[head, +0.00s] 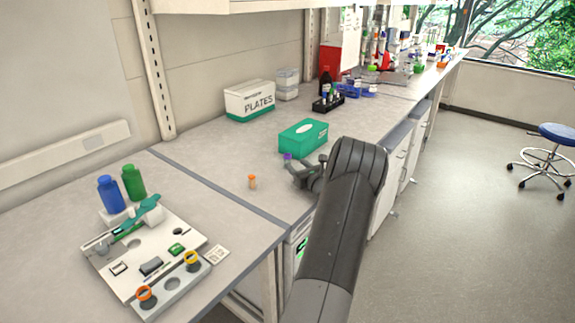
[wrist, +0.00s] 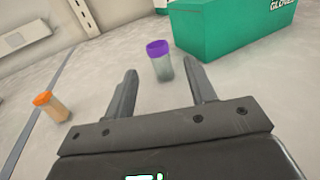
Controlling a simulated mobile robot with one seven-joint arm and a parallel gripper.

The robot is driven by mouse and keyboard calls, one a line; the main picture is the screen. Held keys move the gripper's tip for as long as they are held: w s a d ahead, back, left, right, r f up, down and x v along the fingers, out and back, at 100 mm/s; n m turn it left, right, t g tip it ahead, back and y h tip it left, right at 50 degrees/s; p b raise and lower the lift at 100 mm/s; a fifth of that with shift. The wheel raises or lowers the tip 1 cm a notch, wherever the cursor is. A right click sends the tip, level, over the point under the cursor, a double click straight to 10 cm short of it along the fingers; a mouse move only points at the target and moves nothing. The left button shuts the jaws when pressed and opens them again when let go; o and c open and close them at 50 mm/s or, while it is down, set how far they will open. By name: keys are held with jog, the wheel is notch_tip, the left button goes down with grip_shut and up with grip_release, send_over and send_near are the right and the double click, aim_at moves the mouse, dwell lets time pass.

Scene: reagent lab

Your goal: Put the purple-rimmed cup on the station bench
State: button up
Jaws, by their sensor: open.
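The purple-rimmed cup (wrist: 159,66) is a small clear cup with a purple top, upright on the bench. In the head view only its purple rim (head: 288,156) shows clearly, beside my gripper (head: 298,168). In the wrist view my gripper (wrist: 161,72) is open and empty; the cup appears between its fingertips or just beyond them, and contact cannot be told. The near-left bench (head: 60,245), which seems to be the station bench, carries a white station board (head: 190,237) with orange and yellow ringed cups.
An orange-capped cup (head: 252,182) stands left of my gripper; it also shows in the wrist view (wrist: 51,106). A green glove box (head: 303,137) stands close behind the purple-rimmed cup. Blue (head: 110,195) and green (head: 133,182) bottles stand behind the board. A dark seam (head: 215,185) divides the benches.

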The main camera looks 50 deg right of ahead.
aim_at(290, 159)
jog(key=shift+w+d+f, duration=0.1)
jog(key=shift+w+d, duration=0.05)
jog(key=shift+w, duration=0.45)
jog(key=shift+x, duration=3.05)
jog(key=shift+c, duration=0.5)
